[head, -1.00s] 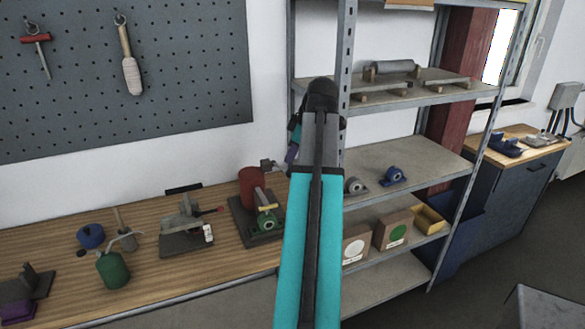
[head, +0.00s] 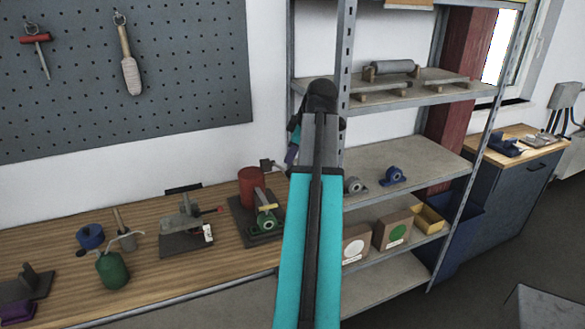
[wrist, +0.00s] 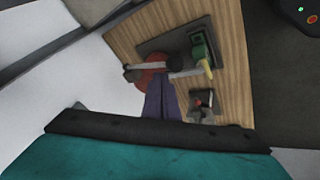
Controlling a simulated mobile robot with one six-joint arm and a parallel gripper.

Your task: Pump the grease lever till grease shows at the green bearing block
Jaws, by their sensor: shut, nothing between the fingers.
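The grease pump has a red cylinder (head: 252,184) on a dark base plate on the wooden bench, near its right end. A lever with a dark knob (head: 267,163) sticks out beside the cylinder's top; it also shows in the wrist view (wrist: 173,63). The green bearing block (head: 267,221) sits at the front of the plate, with a yellow part above it; the block also shows in the wrist view (wrist: 199,47). I cannot make out any grease there. My gripper (wrist: 160,84) has its purple fingers shut and empty, over the pump, close to the lever in the picture. My arm partly hides the gripper in the head view.
Left on the bench are a grey fixture (head: 185,242), a green oil can (head: 112,270) and a blue round part (head: 90,236). A metal shelf (head: 410,165) with bearings and boxes stands to the right. A pegboard (head: 75,75) hangs behind.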

